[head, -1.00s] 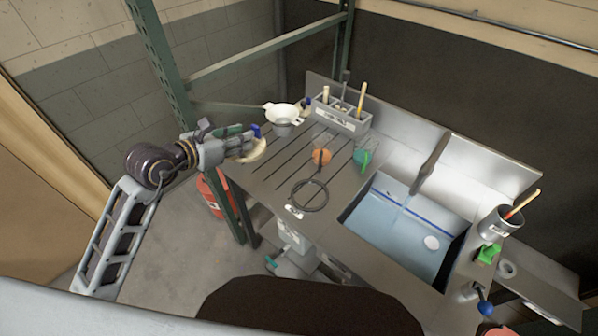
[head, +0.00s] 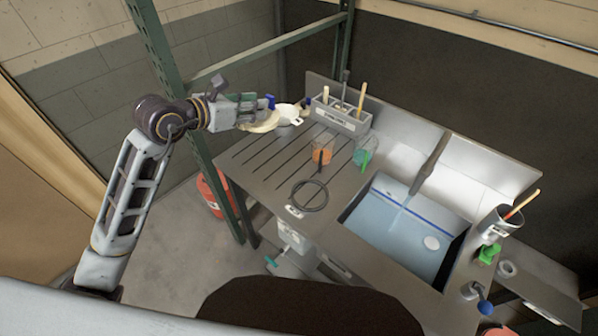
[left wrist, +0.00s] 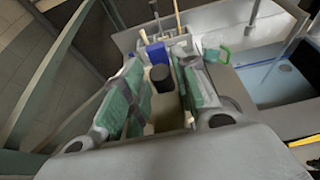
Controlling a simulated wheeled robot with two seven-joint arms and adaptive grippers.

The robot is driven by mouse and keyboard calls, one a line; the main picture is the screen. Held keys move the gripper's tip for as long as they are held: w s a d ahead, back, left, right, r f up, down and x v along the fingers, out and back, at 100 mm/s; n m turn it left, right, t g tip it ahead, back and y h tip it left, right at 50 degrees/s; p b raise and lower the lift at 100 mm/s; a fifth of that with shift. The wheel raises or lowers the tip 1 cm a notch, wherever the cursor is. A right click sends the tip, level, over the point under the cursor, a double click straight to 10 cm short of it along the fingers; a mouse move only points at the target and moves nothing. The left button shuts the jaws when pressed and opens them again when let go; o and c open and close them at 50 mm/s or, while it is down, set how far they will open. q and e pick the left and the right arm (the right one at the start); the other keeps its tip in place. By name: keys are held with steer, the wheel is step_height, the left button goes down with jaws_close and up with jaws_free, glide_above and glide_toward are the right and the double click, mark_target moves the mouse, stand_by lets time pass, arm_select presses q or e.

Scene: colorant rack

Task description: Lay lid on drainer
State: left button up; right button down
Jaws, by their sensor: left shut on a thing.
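My left gripper (head: 262,108) is shut on the cream lid (head: 258,126) and holds it above the far left part of the drainer. In the left wrist view a dark cylinder, seemingly the lid's knob (left wrist: 160,77), shows between the two green finger pads. Part of the cream lid (left wrist: 166,112) shows below it. The drainer (head: 251,160) is the grooved metal surface left of the sink. A gap between lid and drainer is hard to judge. My right gripper is not in view.
A white funnel (head: 289,113) stands just right of my left gripper. A grey rack (head: 342,122) with sticks, an orange beaker (head: 321,155), a teal beaker (head: 362,157) and a dark ring (head: 309,196) are on the counter. The sink (head: 405,225) is right. The drainer's left front is clear.

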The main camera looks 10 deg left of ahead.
mark_target(268, 109)
arm_select(q)
steer(key=shift+g, duration=0.3)
steer(key=w, duration=0.1)
steer(key=w+d+f, duration=0.1)
steer(key=w, duration=0.1)
steer(key=w+d, duration=0.1)
steer(key=w, duration=0.1)
steer(key=shift+d+f, duration=0.15)
steer(key=shift+d, duration=0.05)
steer(key=w+f, duration=0.3)
steer(key=f, duration=0.5)
steer(key=w+f, duration=0.3)
steer(key=f, duration=0.6)
steer(key=shift+w+a+f, duration=0.2)
steer(key=shift+w+a, duration=0.05)
steer(key=shift+f, duration=0.1)
steer(key=shift+f, duration=3.05)
steer(key=shift+f, duration=1.85)
steer(key=shift+f, duration=0.15)
